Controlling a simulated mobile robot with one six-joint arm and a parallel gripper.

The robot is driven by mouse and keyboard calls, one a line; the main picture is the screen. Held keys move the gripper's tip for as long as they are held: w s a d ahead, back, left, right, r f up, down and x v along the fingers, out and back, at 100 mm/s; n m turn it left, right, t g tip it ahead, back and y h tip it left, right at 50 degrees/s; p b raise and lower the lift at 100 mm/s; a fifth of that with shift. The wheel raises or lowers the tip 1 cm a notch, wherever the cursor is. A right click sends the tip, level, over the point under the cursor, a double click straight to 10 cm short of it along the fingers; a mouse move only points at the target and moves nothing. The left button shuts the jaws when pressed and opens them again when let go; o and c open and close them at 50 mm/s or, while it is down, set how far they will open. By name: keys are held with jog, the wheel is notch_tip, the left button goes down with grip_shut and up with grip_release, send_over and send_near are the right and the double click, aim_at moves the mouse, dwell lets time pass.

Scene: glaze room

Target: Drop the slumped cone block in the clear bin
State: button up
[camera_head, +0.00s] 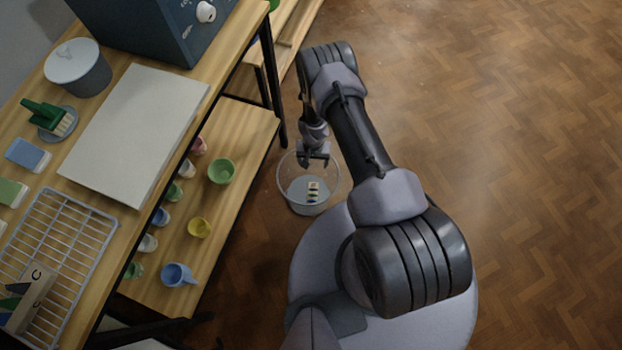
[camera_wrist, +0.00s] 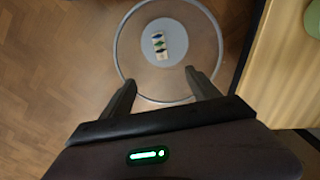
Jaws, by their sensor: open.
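The clear bin (camera_head: 291,197) stands on the floor beside the lower shelf, and its round rim (camera_wrist: 119,58) shows in the wrist view. A small pale block with dark and coloured marks, apparently the slumped cone block (camera_head: 313,190), lies inside on the bin's grey bottom. The block also shows in the wrist view (camera_wrist: 159,46). My gripper (camera_head: 314,160) is above the bin, its fingers (camera_wrist: 160,80) apart with nothing between them. The block lies below and apart from the fingertips.
A wire rack (camera_head: 72,240) on the worktable holds another cone block (camera_head: 32,296) at the lower left. The lower shelf (camera_head: 240,135) holds several small cups, including a green one (camera_head: 222,171) and a blue mug (camera_head: 178,275). The floor (camera_head: 530,200) at right is clear.

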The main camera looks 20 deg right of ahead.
notch_tip(320, 180, up, 12)
jog(key=p, duration=0.3)
jog(key=shift+f+p, duration=0.2)
jog(key=shift+p, duration=0.2)
